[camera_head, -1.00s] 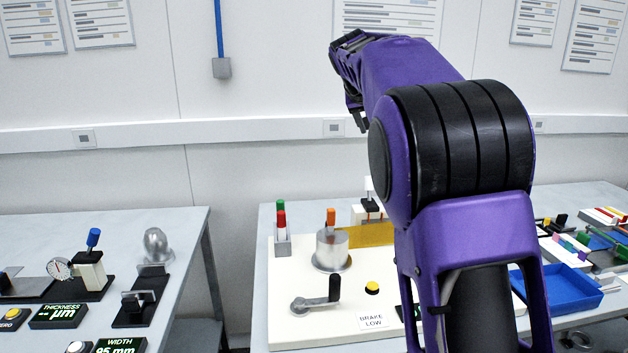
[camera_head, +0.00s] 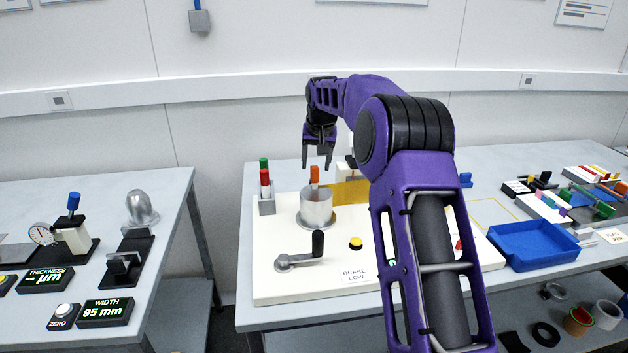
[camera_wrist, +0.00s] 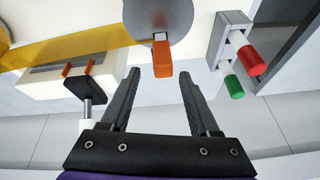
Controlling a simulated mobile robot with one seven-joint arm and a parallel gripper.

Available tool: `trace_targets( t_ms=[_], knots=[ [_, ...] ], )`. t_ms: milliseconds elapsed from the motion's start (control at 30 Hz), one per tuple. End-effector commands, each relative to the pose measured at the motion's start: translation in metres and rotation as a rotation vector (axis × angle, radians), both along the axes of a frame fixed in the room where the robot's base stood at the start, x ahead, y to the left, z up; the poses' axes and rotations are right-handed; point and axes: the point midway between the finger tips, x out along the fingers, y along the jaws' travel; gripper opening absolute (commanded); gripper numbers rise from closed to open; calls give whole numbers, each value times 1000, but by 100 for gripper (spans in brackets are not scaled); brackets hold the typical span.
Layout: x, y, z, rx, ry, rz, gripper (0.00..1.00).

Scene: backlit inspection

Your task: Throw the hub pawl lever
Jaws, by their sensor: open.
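The hub pawl lever appears to be the orange-tipped lever (camera_head: 314,174) standing at the silver hub drum (camera_head: 317,206) on the cream board. In the wrist view the orange lever (camera_wrist: 162,58) rises from the edge of the grey hub (camera_wrist: 158,18). My gripper (camera_head: 317,166) is open, pointing down just above and behind the lever in the head view. In the wrist view my gripper (camera_wrist: 158,76) has the orange tip between and slightly beyond its fingertips, with a gap on both sides. I see no contact.
Red and green markers (camera_head: 265,178) stand in a grey holder left of the hub. A crank with a black knob (camera_head: 318,243) and a yellow button (camera_head: 355,243) lie in front. A black lever (camera_wrist: 85,92) on a white block is close to one finger.

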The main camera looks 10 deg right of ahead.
Motion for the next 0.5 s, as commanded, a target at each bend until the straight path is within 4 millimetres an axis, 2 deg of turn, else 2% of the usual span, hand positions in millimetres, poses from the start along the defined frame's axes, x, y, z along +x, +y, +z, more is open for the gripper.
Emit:
trace_targets(
  t_ms=[33,200,333,500],
  knots=[
    [4,0,-13,0,4,0,62],
    [17,1,-43,1,3,0,62],
    [24,1,-58,-1,1,0,62],
    [29,1,-67,-1,-1,0,62]
  ],
)
